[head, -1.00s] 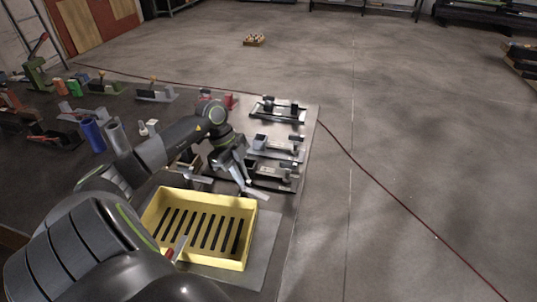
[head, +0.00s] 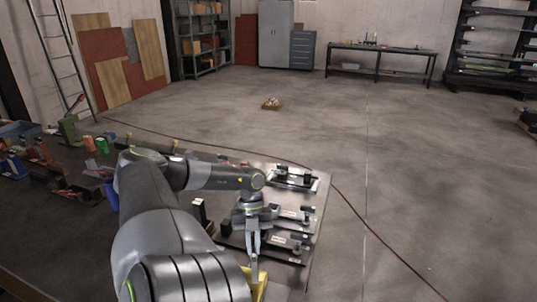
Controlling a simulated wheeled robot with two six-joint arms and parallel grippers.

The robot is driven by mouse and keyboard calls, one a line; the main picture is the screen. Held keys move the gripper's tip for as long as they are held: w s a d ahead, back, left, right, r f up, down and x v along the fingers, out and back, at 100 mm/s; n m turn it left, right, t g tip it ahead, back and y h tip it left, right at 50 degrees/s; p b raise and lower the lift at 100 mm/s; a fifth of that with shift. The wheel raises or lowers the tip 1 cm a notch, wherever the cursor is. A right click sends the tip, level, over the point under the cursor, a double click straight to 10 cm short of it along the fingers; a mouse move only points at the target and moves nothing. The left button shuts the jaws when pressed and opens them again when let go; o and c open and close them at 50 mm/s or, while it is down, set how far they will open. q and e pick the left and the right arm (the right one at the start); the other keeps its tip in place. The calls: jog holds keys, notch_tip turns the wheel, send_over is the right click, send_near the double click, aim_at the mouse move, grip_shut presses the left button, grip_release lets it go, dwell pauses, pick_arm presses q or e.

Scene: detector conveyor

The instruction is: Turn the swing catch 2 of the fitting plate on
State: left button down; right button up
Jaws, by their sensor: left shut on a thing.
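My left gripper (head: 254,250) points down beside the nearest fitting plate. Its fingers are together on a small part that I cannot make out clearly. The nearest dark fitting plate (head: 289,256) lies just right of the fingers, partly hidden by the gripper and wrist. A second plate with a block and a catch (head: 290,216) lies behind it, and a third (head: 294,179) lies farther back. Which catch is number 2, and how it is turned, I cannot tell. My right gripper is not in view.
The bench's right edge (head: 318,215) is close to the plates, with open floor beyond. A yellow tray (head: 258,288) is mostly hidden behind my left arm. Coloured fixtures, including a green one (head: 70,130), stand at the bench's left. A red cable (head: 365,222) crosses the floor.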

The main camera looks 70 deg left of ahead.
pick_arm(q)
jog(key=m+b, duration=0.2)
jog(key=shift+w+f+m+g+y, duration=0.15)
jog(key=shift+m+g+y, duration=0.15)
jog(key=shift+g, duration=0.1)
jog(key=shift+m+g+b, duration=0.3)
jog(key=shift+m+b, duration=0.6)
jog(key=shift+m, duration=0.1)
jog(key=shift+y, duration=0.3)
jog(key=c, duration=1.5)
grip_release()
jog(key=p+v, duration=0.1)
jog(key=v, duration=1.6)
jog(key=shift+w+r, duration=0.25)
jog(key=shift+r, duration=0.05)
jog(key=shift+a, duration=0.1)
